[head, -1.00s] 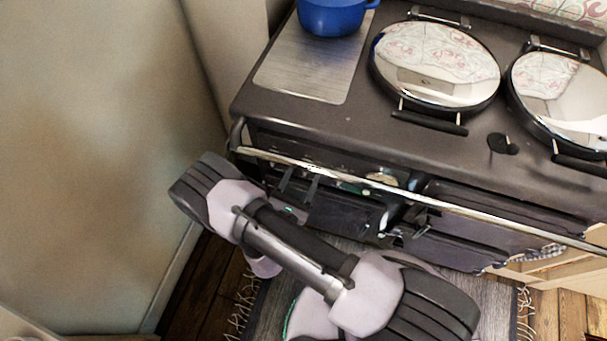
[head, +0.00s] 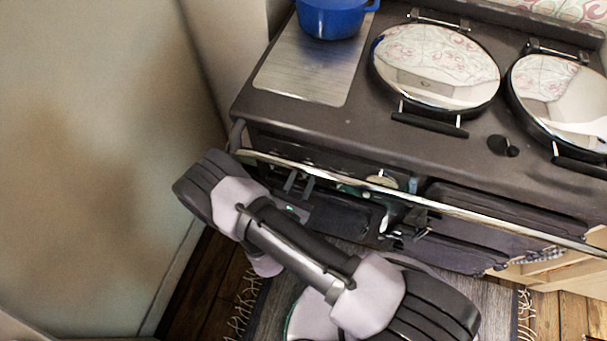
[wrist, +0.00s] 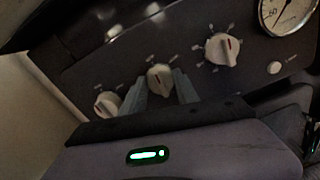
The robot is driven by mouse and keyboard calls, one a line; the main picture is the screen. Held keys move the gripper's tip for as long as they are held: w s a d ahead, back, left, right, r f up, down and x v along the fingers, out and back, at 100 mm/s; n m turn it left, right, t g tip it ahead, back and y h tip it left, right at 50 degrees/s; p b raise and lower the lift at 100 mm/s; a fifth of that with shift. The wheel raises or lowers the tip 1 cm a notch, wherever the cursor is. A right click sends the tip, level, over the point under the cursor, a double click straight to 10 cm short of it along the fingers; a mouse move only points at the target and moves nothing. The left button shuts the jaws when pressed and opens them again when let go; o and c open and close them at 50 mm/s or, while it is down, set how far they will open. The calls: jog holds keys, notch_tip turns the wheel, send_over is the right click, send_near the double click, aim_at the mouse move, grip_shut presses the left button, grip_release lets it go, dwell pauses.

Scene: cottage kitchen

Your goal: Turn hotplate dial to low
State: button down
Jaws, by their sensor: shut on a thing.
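Three cream dials sit in a row on the dark front panel in the wrist view. My gripper (wrist: 160,94) is shut on the middle dial (wrist: 159,75), with one grey finger on each side of it. Small marks ring this dial, but I cannot read them or tell its exact setting. The left dial (wrist: 107,104) and the right dial (wrist: 222,50) are free; the right one shows a red pointer line. I cannot read which one is labelled for the hotplate. In the head view, my gripper (head: 299,186) reaches under the front rail, and the dial it holds is hidden.
A chrome rail (head: 480,218) runs across the front of the dark range (head: 300,113). A round gauge (wrist: 287,12) sits right of the dials. Two shiny round lids (head: 436,65) and a blue pot (head: 331,18) are on top. A wall (head: 90,150) stands close on the left.

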jog(key=m+p, duration=0.1)
jog(key=m, duration=0.4)
jog(key=shift+d+m, duration=0.1)
jog(key=shift+m, duration=0.2)
jog(key=m+p, duration=0.1)
jog(key=m, duration=0.4)
jog(key=shift+s, duration=0.1)
jog(key=shift+m, duration=0.3)
jog(key=c, duration=0.9)
grip_release()
jog(key=p+v, duration=0.1)
jog(key=v, duration=0.4)
jog(key=p+v, duration=0.1)
jog(key=v, duration=0.5)
jog(key=p+v, duration=0.1)
jog(key=v, duration=0.5)
jog(key=shift+s+d+r, duration=0.1)
jog(key=shift+s+r, duration=0.15)
jog(key=shift+r, duration=0.15)
